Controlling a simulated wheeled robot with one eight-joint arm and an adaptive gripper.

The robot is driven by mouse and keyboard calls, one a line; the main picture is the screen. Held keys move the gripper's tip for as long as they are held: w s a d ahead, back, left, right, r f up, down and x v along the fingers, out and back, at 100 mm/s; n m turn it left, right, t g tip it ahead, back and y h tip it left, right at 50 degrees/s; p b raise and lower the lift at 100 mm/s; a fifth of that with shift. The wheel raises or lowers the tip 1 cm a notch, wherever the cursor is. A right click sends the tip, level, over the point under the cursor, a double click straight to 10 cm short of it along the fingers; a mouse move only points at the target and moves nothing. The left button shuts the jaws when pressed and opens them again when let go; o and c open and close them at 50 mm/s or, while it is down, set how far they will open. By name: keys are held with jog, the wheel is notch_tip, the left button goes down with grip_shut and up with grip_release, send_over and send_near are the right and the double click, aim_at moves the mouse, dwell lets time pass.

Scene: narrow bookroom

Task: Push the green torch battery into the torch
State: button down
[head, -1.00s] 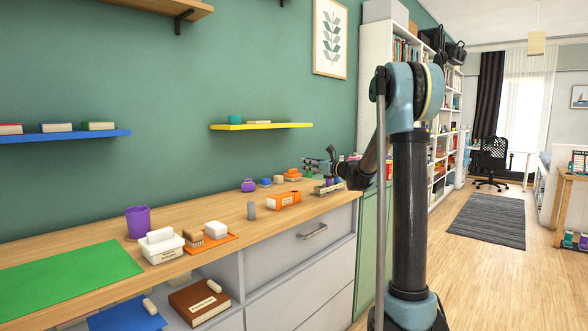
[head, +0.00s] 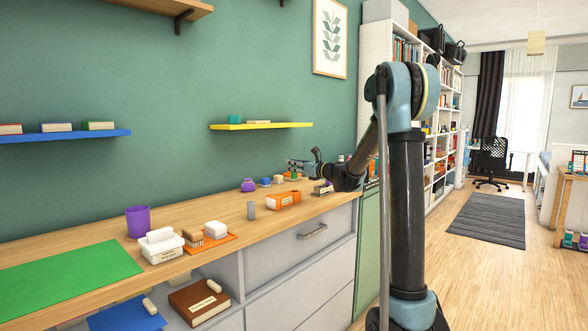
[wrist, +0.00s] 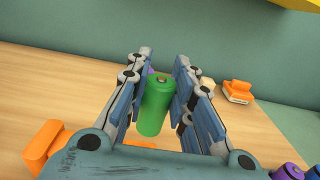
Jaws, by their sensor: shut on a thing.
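My gripper (wrist: 163,62) is shut on the green torch battery (wrist: 154,108), a green cylinder with a metal cap at one end, held between the two blue finger pads in the wrist view. In the head view my gripper (head: 300,164) is above the back right part of the bench, and the battery shows only as a small green patch (head: 292,175). I cannot tell which thing is the torch. A labelled orange holder (head: 284,201) lies on the bench, left of and in front of my gripper.
Purple (head: 248,185) and blue (head: 265,182) small objects stand left of my gripper, and a grey cylinder (head: 251,210) nearer. In the wrist view an orange object (wrist: 236,91) lies ahead right, with purple pieces (wrist: 287,171) at lower right. A yellow shelf (head: 261,125) hangs above.

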jog(key=shift+f, duration=4.2)
jog(key=c, duration=0.7)
grip_release()
jog(key=shift+s+d, duration=0.1)
jog(key=shift+v, duration=4.9)
jog(key=shift+f, duration=0.1)
jog(key=shift+d, duration=0.1)
